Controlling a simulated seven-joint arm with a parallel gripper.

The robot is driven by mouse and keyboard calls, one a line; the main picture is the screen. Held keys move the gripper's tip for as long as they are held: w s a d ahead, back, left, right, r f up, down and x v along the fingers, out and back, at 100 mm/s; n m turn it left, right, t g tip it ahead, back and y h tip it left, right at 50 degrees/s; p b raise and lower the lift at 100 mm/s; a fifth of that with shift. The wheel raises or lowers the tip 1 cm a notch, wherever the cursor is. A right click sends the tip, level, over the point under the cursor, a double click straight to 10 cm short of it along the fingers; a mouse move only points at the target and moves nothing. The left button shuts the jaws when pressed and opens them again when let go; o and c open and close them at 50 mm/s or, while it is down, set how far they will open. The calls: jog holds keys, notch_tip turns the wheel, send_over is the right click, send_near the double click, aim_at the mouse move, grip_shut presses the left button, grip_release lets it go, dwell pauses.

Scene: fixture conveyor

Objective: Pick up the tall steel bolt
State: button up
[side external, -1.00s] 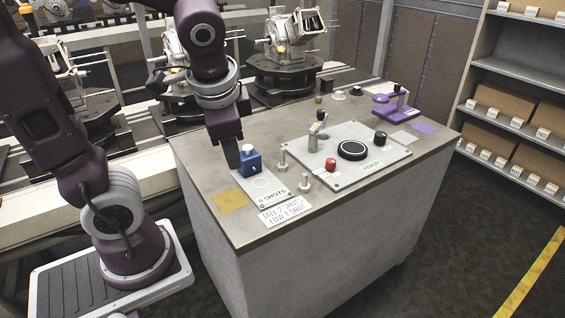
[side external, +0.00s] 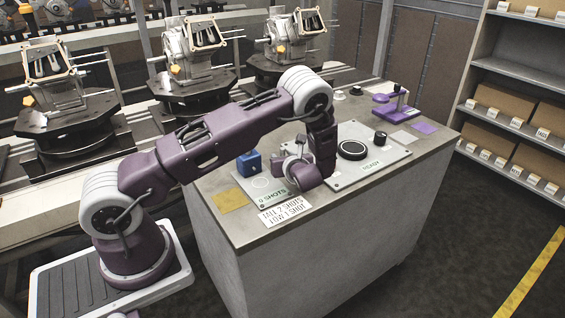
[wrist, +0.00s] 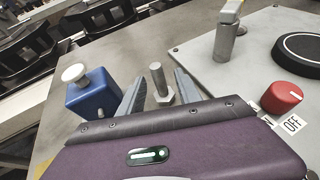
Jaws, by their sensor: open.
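In the wrist view a steel bolt (wrist: 157,76) stands upright on its hex head on the bench. My gripper (wrist: 158,92) is open, with one finger on each side of the bolt's shaft, and nothing is clamped. I cannot tell whether either finger touches it. In the side view my arm and hand cover this spot, so the bolt and fingertips are not clear there. A second bolt, seen nearer the bench's front earlier, is hidden now.
A blue block with a white knob (wrist: 90,98) stands left of the bolt. Right are a grey plate (side external: 345,181) with a metal post (wrist: 224,42), red knob (wrist: 282,97) and black dial (side external: 352,150). A white card (side external: 285,212) and yellow patch (side external: 229,200) lie in front.

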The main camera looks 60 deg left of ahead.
aim_at(283, 148)
jog(key=shift+x, duration=0.8)
grip_shut()
notch_tip(283, 148, up, 10)
jog(key=shift+f, duration=0.1)
